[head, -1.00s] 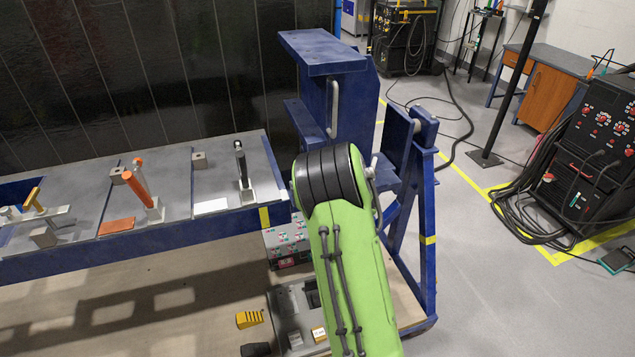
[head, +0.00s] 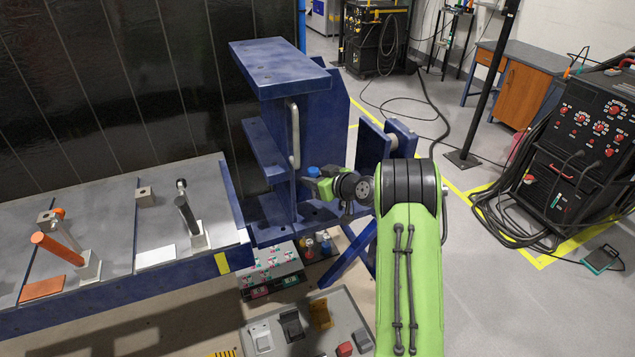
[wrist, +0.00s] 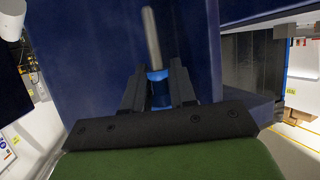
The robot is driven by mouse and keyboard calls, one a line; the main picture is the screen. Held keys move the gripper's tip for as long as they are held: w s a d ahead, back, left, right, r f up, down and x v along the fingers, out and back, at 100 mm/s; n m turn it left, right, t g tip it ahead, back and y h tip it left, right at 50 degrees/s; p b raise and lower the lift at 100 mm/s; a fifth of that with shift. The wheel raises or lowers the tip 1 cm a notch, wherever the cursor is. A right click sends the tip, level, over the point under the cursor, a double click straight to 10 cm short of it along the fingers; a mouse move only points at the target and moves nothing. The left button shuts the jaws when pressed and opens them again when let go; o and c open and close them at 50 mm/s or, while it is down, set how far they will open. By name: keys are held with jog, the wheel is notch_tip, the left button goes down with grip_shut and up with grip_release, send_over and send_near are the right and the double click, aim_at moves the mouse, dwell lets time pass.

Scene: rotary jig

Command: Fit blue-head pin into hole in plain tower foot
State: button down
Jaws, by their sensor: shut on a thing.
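My gripper (wrist: 155,82) is shut on the blue-head pin (wrist: 151,38). The pin's blue head sits between the fingers, and its grey metal shaft points up in the wrist picture, clear of the jaws. A dark blue steel face fills the view behind it. In the head view my gripper (head: 313,189) is in front of the blue tower (head: 310,125), right of its grey handle and above its foot plate (head: 318,212). The pin is too small to make out surely there. Dark spots show on the foot plate, but I cannot tell which hole is the pin's.
A second blue upright (head: 375,150) stands close right of my gripper. A grey tray (head: 300,335) lies on the floor below. A black cabinet (head: 585,140) stands at right.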

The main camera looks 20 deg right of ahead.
jog(key=shift+w+d, duration=0.1)
jog(key=shift+w, duration=0.35)
jog(key=shift+d, duration=0.2)
jog(key=shift+s+d+r, duration=0.15)
jog(key=shift+s+r, duration=0.05)
jog(key=shift+s, duration=0.1)
jog(key=shift+w+f+b, duration=0.15)
jog(key=shift+b, duration=0.3)
notch_tip(320, 180, down, 6)
jog(key=b, duration=0.6)
jog(key=shift+r, duration=0.25)
jog(key=shift+b, duration=1.4)
jog(key=shift+f+b, duration=3)
jog(key=shift+b, duration=0.1)
